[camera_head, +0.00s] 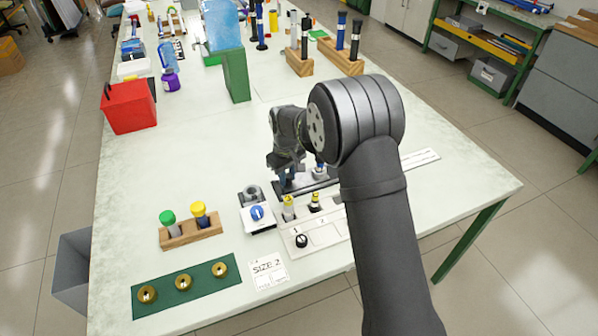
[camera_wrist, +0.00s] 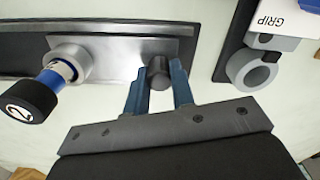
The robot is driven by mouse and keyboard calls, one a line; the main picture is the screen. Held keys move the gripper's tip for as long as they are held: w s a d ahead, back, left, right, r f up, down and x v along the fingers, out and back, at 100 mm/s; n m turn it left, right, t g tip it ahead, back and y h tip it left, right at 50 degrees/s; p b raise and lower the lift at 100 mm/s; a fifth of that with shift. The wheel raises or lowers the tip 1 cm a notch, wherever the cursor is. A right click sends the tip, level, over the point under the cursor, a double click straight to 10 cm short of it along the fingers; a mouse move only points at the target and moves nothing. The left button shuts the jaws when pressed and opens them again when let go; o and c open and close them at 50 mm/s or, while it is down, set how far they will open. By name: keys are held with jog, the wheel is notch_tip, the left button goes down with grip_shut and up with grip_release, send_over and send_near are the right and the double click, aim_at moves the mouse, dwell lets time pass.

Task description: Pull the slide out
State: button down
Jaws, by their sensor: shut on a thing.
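The slide (camera_wrist: 122,46) is a grey metal plate on a long dark base (camera_wrist: 30,57) in the wrist view. A short dark knob (camera_wrist: 158,72) stands at the plate's right end. My gripper (camera_wrist: 160,80) has its two blue fingers shut on this knob, one on each side. A rod with a blue band and a black cap marked 2 (camera_wrist: 30,96) sits tilted in a round metal collar (camera_wrist: 70,58) on the slide. In the head view my gripper (camera_head: 286,178) is low over the dark base (camera_head: 305,187); my arm hides part of it.
A grey ring clamp (camera_wrist: 252,70) under a box marked GRIP is close on the right in the wrist view. A white box with a blue dial (camera_head: 258,215), a panel with a black knob (camera_head: 302,240) and a wooden rack (camera_head: 190,231) stand nearer the table's front edge.

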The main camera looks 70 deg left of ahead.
jog(key=shift+s, duration=0.35)
jog(key=c, duration=1.2)
grip_release()
jog(key=shift+c, duration=0.2)
jog(key=shift+w, duration=0.1)
jog(key=shift+r, duration=0.35)
notch_tip(320, 180, up, 17)
jog(key=shift+f, duration=0.2)
notch_tip(320, 180, down, 17)
jog(key=shift+w+f, duration=0.1)
jog(key=shift+f, duration=0.05)
